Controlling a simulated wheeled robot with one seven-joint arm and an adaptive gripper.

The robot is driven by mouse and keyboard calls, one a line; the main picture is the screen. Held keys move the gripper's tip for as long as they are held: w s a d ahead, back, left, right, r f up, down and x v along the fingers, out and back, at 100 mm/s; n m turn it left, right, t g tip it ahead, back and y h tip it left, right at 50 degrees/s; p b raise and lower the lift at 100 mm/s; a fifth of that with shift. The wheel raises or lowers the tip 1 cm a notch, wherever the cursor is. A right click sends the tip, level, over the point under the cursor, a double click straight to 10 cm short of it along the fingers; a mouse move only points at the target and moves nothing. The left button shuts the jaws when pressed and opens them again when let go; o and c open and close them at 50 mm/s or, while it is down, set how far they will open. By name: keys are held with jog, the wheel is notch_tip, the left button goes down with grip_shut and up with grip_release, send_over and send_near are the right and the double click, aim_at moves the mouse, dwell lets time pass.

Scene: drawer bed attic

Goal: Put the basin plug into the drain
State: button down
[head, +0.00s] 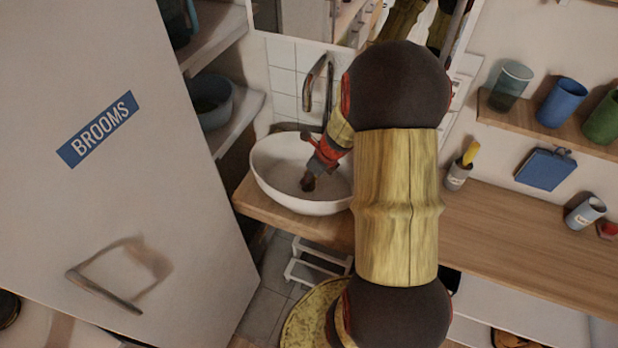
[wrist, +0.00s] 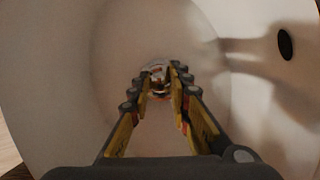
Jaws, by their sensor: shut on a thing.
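The white oval basin (head: 318,206) stands on the wooden counter in the head view, and its inside fills the wrist view (wrist: 110,45). My gripper (head: 308,183) reaches down into the basin. In the wrist view my gripper (wrist: 157,84) is shut on a small, pale metallic thing at its fingertips, which seems to be the basin plug (wrist: 157,69). The fingers hide much of it. A dark oval opening (wrist: 285,44) shows in the basin at upper right, away from the fingertips. I cannot tell whether it is the drain or an overflow hole.
A curved metal tap (head: 317,72) rises behind the basin, close to my arm. A tall cabinet door marked BROOMS (head: 110,190) stands at left. The wooden counter (head: 510,225) runs right, largely clear, with cups on the shelf (head: 530,118) above.

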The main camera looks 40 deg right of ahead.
jog(key=shift+f, duration=0.1)
jog(key=c, duration=1.7)
grip_release()
jog(key=shift+o, duration=0.2)
